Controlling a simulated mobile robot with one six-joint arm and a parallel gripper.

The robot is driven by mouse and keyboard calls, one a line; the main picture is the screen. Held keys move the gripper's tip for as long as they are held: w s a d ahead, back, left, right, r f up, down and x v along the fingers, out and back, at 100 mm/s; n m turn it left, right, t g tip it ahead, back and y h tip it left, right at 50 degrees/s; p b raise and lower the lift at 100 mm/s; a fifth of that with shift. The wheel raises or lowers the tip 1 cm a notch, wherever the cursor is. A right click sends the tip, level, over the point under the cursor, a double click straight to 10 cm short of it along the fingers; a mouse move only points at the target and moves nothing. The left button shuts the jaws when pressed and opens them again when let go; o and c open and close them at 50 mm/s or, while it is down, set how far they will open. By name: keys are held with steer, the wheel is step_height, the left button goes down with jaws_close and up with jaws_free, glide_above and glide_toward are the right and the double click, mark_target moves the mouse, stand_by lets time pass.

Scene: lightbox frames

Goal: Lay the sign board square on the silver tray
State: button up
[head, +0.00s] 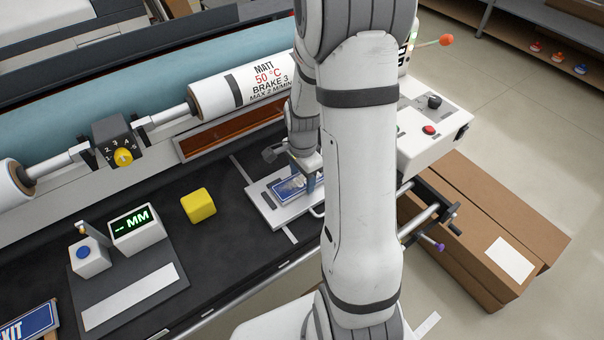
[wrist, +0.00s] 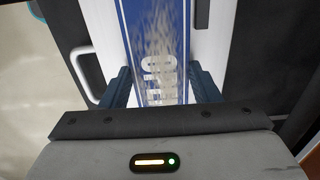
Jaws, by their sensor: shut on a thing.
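My gripper (head: 299,183) is shut on a blue sign board (head: 281,190) with white edges and white lettering. In the wrist view the board (wrist: 153,40) runs lengthwise between the two fingers of my gripper (wrist: 162,90), and its face looks streaked or speckled. The pale silver tray (head: 262,208) lies under the board on the dark bed, with a handle at its front right. In the wrist view the tray (wrist: 106,35) shows on both sides of the board, whose long edges look about parallel to it. I cannot tell if the board touches the tray. My arm hides the tray's right part.
A yellow block (head: 198,206) stands left of the tray. Further left are a gauge with an MM display (head: 137,228) and another blue sign (head: 28,322). A printed roller (head: 240,82) runs behind. A white control box (head: 430,125) stands to the right.

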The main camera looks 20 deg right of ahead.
mark_target(302, 180)
steer(key=shift+f, duration=0.1)
steer(key=o, duration=1)
step_height(302, 180, up, 12)
steer(key=s+a+r+n+t, duration=0.1)
steer(key=s+a+r+n, duration=0.1)
steer(key=s+n, duration=0.3)
steer(key=s+a+r+n+t, duration=0.1)
steer(key=s+a+r+n, duration=0.2)
steer(key=s+n, duration=0.2)
steer(key=s+a+r+n+t, duration=0.1)
steer(key=s+a+r+n, duration=0.2)
steer(key=s+n, duration=0.2)
steer(key=shift+a+r+n, duration=0.15)
steer(key=shift+a+n, duration=0.15)
steer(key=shift+n, duration=0.2)
steer(key=shift+w, duration=0.1)
